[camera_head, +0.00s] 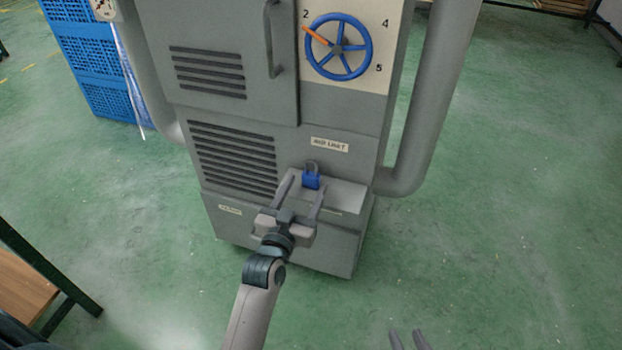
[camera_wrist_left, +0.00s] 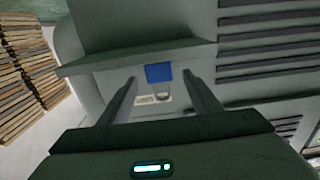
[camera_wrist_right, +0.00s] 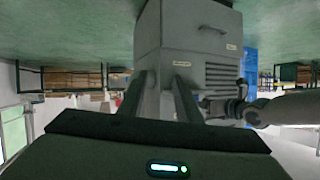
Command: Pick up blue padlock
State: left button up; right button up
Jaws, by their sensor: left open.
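The blue padlock (camera_head: 311,180) stands upright on a small grey shelf (camera_head: 345,194) on the front of the grey cabinet. My left gripper (camera_head: 305,190) is open, its fingers reaching toward the padlock. In the left wrist view the padlock (camera_wrist_left: 159,73) shows between the two fingers (camera_wrist_left: 161,80), which look apart from it; its grey shackle points down in that picture. My right gripper (camera_head: 406,335) is at the bottom edge of the head view, away from the cabinet. In the right wrist view its two fingers (camera_wrist_right: 160,78) stand apart with nothing between them.
The grey cabinet (camera_head: 230,110) has vents, a handle and a blue valve wheel (camera_head: 340,47) above the shelf. Thick grey pipes (camera_head: 425,110) flank it. Blue crates (camera_head: 95,60) stand at the back left. The green floor (camera_head: 500,200) on the right is clear.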

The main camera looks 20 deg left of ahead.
aim_at(309, 178)
pick_arm(q)
jog(key=shift+w+d+r+b, duration=0.1)
jog(key=shift+w+b, duration=0.1)
jog(key=shift+w, duration=0.95)
jog(key=shift+w+r+b, duration=0.1)
jog(key=shift+w+b, duration=0.05)
jog(key=shift+w, duration=1)
pick_arm(e)
jog(key=shift+w+a+r+t+y, duration=0.15)
jog(key=shift+w+a+r+t, duration=0.1)
jog(key=shift+r+t, duration=0.3)
jog(key=shift+w+a+r+t+y, duration=0.2)
jog(key=shift+r+t, duration=0.15)
jog(key=shift+r, duration=0.35)
pick_arm(q)
jog(key=c, duration=1.2)
